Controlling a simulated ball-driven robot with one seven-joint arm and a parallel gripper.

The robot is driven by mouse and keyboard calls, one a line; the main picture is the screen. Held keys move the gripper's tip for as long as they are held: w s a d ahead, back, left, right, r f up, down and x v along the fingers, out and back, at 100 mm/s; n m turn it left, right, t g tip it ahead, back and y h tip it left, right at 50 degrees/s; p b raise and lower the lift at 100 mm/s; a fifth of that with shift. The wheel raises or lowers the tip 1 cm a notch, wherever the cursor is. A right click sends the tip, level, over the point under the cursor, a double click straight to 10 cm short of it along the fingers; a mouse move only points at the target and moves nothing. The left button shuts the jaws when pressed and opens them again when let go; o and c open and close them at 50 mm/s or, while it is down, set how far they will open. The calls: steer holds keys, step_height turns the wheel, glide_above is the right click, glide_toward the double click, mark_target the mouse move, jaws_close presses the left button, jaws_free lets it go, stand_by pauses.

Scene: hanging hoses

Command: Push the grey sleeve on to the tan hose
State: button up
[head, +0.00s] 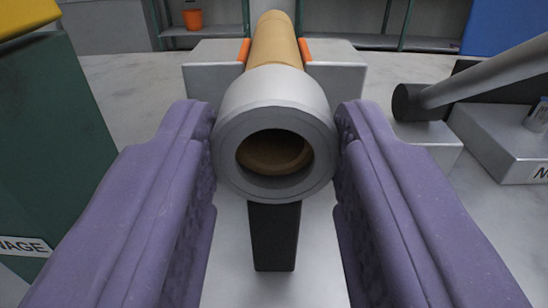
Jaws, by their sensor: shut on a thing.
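The grey sleeve (275,98) is a thick ring in the middle of the head view, its open end facing me. My gripper (275,150) has purple padded fingers, one on each side of the sleeve, and is shut on it. The tan hose (273,42) runs away behind the sleeve, roughly in line with it. Tan shows inside the sleeve's bore, so the hose end seems to lie within or just behind it. How deep it sits I cannot tell.
A grey clamp block with orange pads (215,68) grips the hose behind. A black post (274,238) stands below the sleeve. At right are a grey rod with a black end (412,102) and a labelled metal block (500,140). A dark green box (45,130) stands at left.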

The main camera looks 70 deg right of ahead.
steer(key=shift+w+d+r, duration=0.1)
steer(key=shift+d, duration=0.1)
stand_by(0.3)
steer(key=o, duration=1.1)
steer(key=shift+d, duration=0.15)
steer(key=p+v, duration=0.2)
steer(key=v, duration=0.6)
steer(key=shift+w, duration=0.1)
